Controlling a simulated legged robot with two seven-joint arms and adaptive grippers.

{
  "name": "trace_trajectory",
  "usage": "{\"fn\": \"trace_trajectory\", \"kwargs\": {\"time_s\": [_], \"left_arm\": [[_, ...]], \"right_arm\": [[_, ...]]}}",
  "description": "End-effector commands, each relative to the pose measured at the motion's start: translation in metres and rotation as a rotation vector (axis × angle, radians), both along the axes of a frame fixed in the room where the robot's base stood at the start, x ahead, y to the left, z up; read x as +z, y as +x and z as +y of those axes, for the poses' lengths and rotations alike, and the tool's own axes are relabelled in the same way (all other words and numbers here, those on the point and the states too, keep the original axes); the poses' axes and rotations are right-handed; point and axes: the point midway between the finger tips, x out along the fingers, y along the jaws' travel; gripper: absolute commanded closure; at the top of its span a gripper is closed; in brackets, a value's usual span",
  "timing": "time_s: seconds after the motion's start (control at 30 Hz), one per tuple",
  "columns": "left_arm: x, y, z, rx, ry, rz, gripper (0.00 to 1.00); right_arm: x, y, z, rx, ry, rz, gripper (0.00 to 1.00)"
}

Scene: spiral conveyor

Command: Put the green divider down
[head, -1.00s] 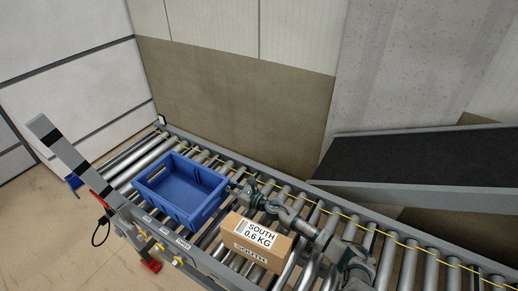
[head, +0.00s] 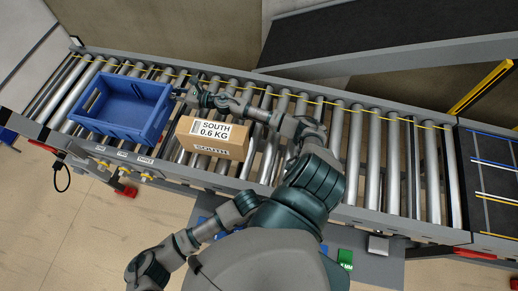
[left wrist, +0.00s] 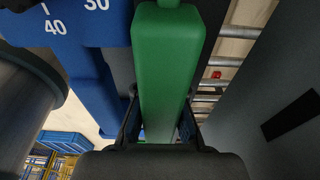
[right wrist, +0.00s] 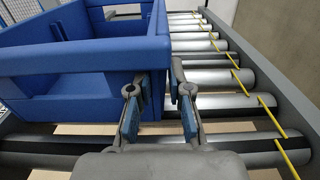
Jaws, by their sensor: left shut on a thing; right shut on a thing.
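The green divider (left wrist: 168,70) is a long green bar that fills the middle of the left wrist view. My left gripper (left wrist: 160,128) is shut on it, with one finger at each side. The divider's far end runs out of the picture. The left gripper cannot be made out in the head view. My right gripper (head: 178,94) is at the right end of the blue crate (head: 98,125). In the right wrist view its fingers (right wrist: 160,108) are close around the crate's near wall.
A cardboard box (head: 213,138) marked SOUTH 0.6 KG stands on the roller conveyor (head: 345,150) right of the crate. A small green item (head: 345,259) and a grey block (head: 378,245) lie near the conveyor's front edge. A dark belt (head: 350,35) runs behind. Rollers at right are clear.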

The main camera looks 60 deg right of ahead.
Motion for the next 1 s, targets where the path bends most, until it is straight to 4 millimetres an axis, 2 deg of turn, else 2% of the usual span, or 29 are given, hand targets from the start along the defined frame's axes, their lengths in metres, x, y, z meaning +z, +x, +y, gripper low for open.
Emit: {"fn": "trace_trajectory", "kwargs": {"time_s": [0.13, 0.17, 0.23, 0.53, 0.63, 0.77, 1.0], "left_arm": [[-0.002, 0.0, 0.0, 0.0, 0.0, 0.0, 1.0], [-0.002, 0.0, 0.0, 0.0, 0.0, 0.0, 0.85], [-0.002, 0.0, 0.0, 0.0, 0.0, 0.0, 0.67], [-0.001, 0.0, 0.0, 0.0, 0.0, 0.0, 0.67], [0.006, 0.001, 0.0, 0.0, -0.001, -0.001, 0.67], [0.028, 0.004, 0.001, -0.002, -0.003, -0.002, 0.67], [0.082, 0.012, 0.003, -0.001, -0.004, -0.002, 0.67]], "right_arm": [[-0.005, -0.001, 0.0, -0.001, -0.004, 0.007, 1.0], [-0.005, -0.001, 0.0, -0.001, -0.004, 0.007, 1.0], [-0.005, -0.001, 0.0, -0.001, -0.004, 0.007, 1.0], [-0.005, -0.001, 0.0, -0.001, -0.003, 0.006, 1.0], [-0.005, -0.001, 0.0, -0.001, -0.003, 0.006, 1.0], [-0.005, -0.001, 0.0, -0.001, -0.003, 0.006, 1.0], [-0.005, -0.001, 0.0, -0.001, -0.003, 0.006, 1.0]]}}
